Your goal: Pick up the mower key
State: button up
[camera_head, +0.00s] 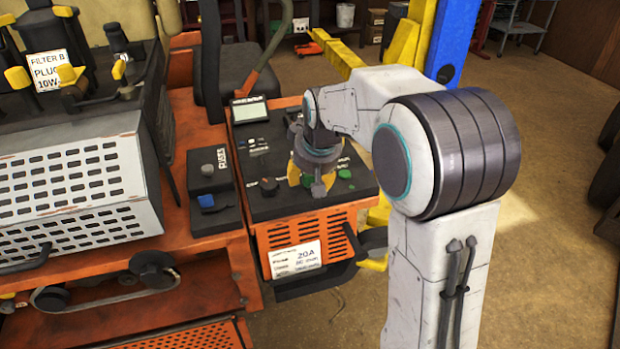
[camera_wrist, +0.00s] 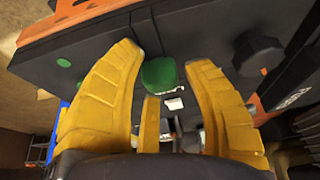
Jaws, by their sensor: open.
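A green-headed piece that looks like the mower key (camera_wrist: 160,74) stands on the dark control panel (camera_wrist: 100,32) in the wrist view. My gripper (camera_wrist: 162,58) is open, with its yellow fingers on either side of the green head and visible gaps between. In the head view my gripper (camera_head: 310,181) points down over the panel (camera_head: 262,208) of the orange mower. A bit of green (camera_head: 307,181) shows between its fingers there, mostly hidden. I cannot tell whether any finger touches the key.
A black knob (camera_head: 269,187) stands left of my gripper; it also shows in the wrist view (camera_wrist: 257,53). A flat green button (camera_head: 344,174) lies to the right. A small display (camera_head: 249,110) stands behind. A black box with a blue switch (camera_head: 206,201) is further left.

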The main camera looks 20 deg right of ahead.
grip_shut()
dwell(0.5)
